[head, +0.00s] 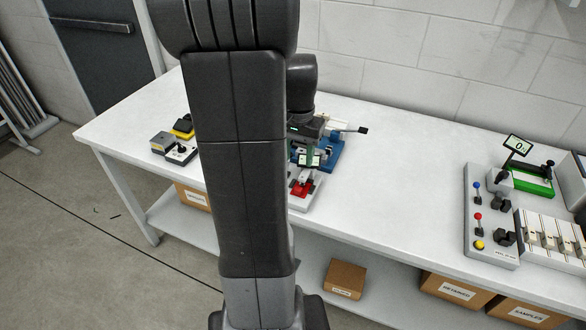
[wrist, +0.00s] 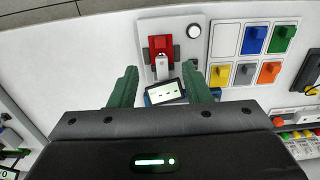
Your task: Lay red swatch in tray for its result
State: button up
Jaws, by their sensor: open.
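My gripper (wrist: 160,70) is open, with its two green fingers apart and nothing seen held between them. In the wrist view, a red piece (wrist: 161,44) sits on a white plate (wrist: 188,55) beyond the fingertips. A pale tag lies over its middle. I cannot tell if this piece is the red swatch or part of a fixture. A panel of square compartments (wrist: 228,24) lies to its right, holding blue, green, orange and grey pieces; its upper left compartment is empty. In the head view, the red piece (head: 301,188) shows beside my arm, which hides much of the table.
A small display (wrist: 164,91) stands between the fingers, by a blue device (head: 331,152) with a lever. A control board (head: 490,245), a green device (head: 531,179) with a display reading 0 and slotted racks fill the table's right.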

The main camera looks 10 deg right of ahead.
notch_tip(320, 180, down, 12)
jog(key=shift+f, duration=0.25)
dwell(0.3)
grip_shut()
jog(key=s+a, duration=0.4)
jog(key=s, duration=0.2)
jog(key=shift+r+b, duration=0.2)
jog(key=shift+b, duration=0.15)
dwell(0.7)
jog(key=shift+r, duration=0.1)
notch_tip(320, 180, up, 6)
jog(key=p, duration=0.5)
jog(key=shift+r, duration=0.15)
dwell(0.5)
